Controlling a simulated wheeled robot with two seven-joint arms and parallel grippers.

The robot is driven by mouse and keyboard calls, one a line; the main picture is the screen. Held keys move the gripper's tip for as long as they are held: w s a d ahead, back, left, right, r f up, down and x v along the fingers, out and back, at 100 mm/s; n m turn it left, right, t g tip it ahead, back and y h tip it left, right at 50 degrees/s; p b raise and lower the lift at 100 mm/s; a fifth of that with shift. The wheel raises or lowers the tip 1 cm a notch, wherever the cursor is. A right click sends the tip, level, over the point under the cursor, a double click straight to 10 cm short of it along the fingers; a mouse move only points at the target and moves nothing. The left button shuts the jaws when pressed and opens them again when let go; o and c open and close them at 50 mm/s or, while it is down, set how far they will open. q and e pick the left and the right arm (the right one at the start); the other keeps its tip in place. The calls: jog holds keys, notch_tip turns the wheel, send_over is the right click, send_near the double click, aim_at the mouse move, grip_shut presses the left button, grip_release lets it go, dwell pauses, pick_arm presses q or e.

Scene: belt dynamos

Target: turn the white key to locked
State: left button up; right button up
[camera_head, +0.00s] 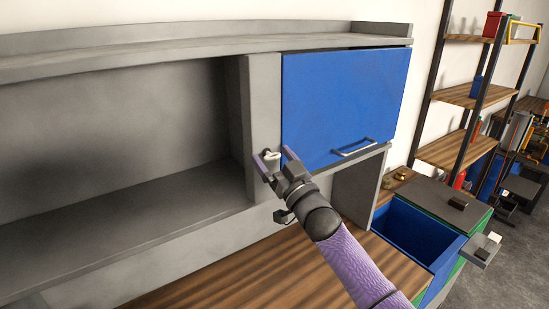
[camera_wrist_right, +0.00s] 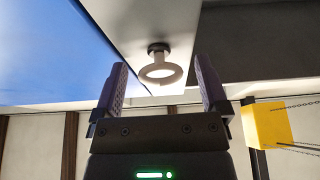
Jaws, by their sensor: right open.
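The white key (camera_head: 271,157) sticks out of the grey upright panel beside the blue cabinet door. In the right wrist view its ring-shaped white head (camera_wrist_right: 161,73) sits on a dark round lock (camera_wrist_right: 158,47). My right gripper (camera_head: 275,158) is open, with its two purple fingers on either side of the key. In the wrist view the key head lies between and beyond the fingertips (camera_wrist_right: 160,85), with gaps on both sides, so no contact shows. The key's exact turn is hard to tell. My left gripper is not in view.
The blue door (camera_head: 340,100) with a metal handle (camera_head: 354,148) is shut, right of the key. An empty grey shelf (camera_head: 120,205) lies to the left. Below are a wooden worktop (camera_head: 250,275) and an open blue drawer (camera_head: 420,235). A yellow block (camera_wrist_right: 266,125) shows in the wrist view.

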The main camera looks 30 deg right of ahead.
grip_shut()
dwell(0.3)
jog(key=shift+n, duration=0.4)
jog(key=n+y, duration=0.1)
jog(key=n, duration=0.1)
jog(key=n+g+y, duration=0.1)
jog(key=n+y, duration=0.1)
jog(key=n, duration=0.1)
jog(key=shift+d+n+b, duration=0.1)
jog(key=shift+n+b, duration=0.2)
jog(key=n+g+y, duration=0.1)
jog(key=n, duration=0.2)
jog(key=n+g+y, duration=0.1)
jog(key=n, duration=0.2)
jog(key=shift+r, duration=0.1)
jog(key=n+g+p, duration=0.1)
jog(key=n, duration=0.2)
jog(key=n+g+y+p, duration=0.1)
jog(key=n, duration=0.2)
jog(key=shift+r, duration=0.1)
jog(key=shift+n+g+p, duration=0.9)
jog(key=shift+n+p, duration=0.15)
jog(key=shift+n, duration=0.95)
